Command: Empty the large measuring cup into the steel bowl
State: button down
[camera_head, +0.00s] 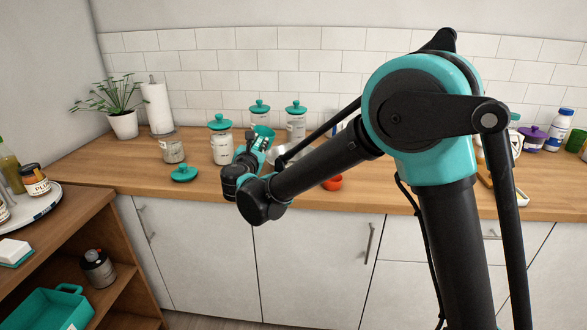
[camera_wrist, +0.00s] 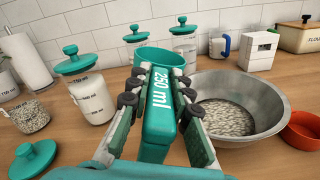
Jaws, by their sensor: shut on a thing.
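My gripper (camera_wrist: 158,108) is shut on the handle of the teal measuring cup (camera_wrist: 160,56), marked 250 ml. In the head view the cup (camera_head: 264,131) shows above my gripper (camera_head: 257,145). The cup's opening shows in the wrist view, but I cannot tell what is inside. The steel bowl (camera_wrist: 268,86) stands on the counter just right of the cup, with pale speckled grains in its bottom. The cup is beside the bowl, not over its middle. In the head view the bowl (camera_head: 282,158) is partly hidden by my arm.
Several jars with teal lids stand left of and behind the cup, the nearest a lidded white-filled jar (camera_wrist: 92,98). An open grain jar (camera_wrist: 28,115) and a loose teal lid (camera_wrist: 35,157) are left. A small orange-red bowl (camera_wrist: 303,131) sits right of the steel bowl.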

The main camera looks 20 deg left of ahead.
jog(key=shift+r+n, duration=2.1)
jog(key=shift+r, duration=0.4)
